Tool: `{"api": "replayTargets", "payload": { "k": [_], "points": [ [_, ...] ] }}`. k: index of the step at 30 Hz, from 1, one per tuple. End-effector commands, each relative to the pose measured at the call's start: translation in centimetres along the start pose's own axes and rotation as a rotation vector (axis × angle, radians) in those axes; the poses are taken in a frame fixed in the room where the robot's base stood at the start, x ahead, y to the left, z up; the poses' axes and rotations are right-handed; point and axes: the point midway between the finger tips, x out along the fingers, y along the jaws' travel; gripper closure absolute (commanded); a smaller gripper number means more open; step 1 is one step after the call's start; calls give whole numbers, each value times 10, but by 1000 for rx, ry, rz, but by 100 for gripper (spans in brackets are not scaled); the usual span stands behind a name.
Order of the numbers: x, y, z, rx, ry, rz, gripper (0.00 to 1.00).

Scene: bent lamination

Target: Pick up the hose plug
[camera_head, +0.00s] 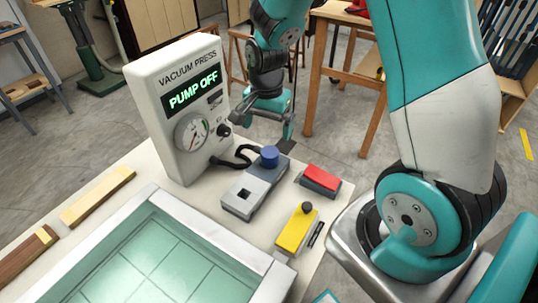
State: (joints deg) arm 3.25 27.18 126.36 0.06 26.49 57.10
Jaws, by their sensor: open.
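A blue round plug (269,156) stands upright on the far end of a grey block (252,192) on the worktable. It looks like the hose plug, as a black hose (236,158) curls from the vacuum press box (178,115) to just beside it. Whether the hose joins the plug cannot be told. The grey block has a dark square hole near its front end.
The box's display reads "PUMP OFF". A red block (321,178) and a yellow block (296,229) with a dark knob lie right of the grey block. A metal-framed tray (215,237) fills the front. Wood strips (98,196) lie at left.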

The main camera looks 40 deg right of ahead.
Motion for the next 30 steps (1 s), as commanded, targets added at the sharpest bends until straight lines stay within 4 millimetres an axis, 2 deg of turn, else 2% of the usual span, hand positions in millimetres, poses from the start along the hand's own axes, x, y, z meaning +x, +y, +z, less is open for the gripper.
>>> {"api": "replayTargets", "payload": {
  "k": [3, 11, 21, 29, 30],
  "points": [
    [20, 0, 1, -1, -3, 3, 0],
    [39, 0, 1, -3, -2, 1, 0],
    [82, -2, 4, -2, -2, 2, 0],
    [86, -2, 3, -2, 0, -2, 0],
    [86, -2, 3, -3, 0, -2, 5]
  ]
}}
